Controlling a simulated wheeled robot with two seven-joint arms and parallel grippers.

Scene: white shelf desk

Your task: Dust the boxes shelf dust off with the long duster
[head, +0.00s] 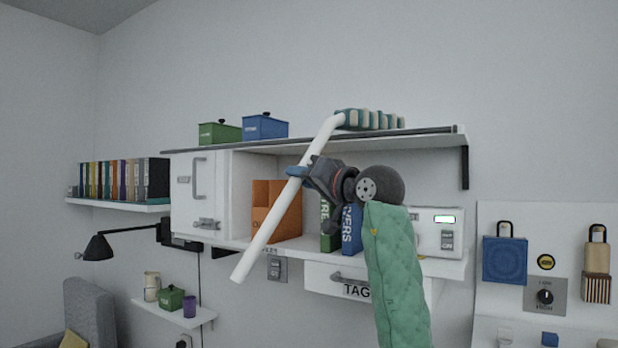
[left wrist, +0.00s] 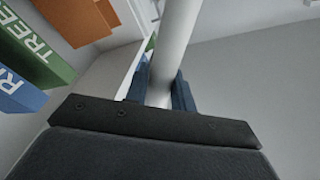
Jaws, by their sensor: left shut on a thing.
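The long duster has a white pole (head: 270,222) that slants up to a bend and a teal and cream striped head (head: 372,119). The head is at the top shelf (head: 452,142), near its right end; I cannot tell whether it touches. My left gripper (head: 298,172) is shut around the middle of the pole, which also shows in the left wrist view (left wrist: 176,45) between the blue fingers (left wrist: 165,95). A green box (head: 220,133) and a blue box (head: 265,127) stand on the left of that shelf. A dark grey layer (head: 300,141) runs along its top. My right gripper is out of view.
Below the top shelf are a white cabinet (head: 196,190), an orange holder (head: 277,208), green and blue books (head: 351,228) and a white switch box (head: 438,232). A black lamp (head: 98,247) and side shelf (head: 120,205) are left. A panel (head: 565,265) is right. Wall above is clear.

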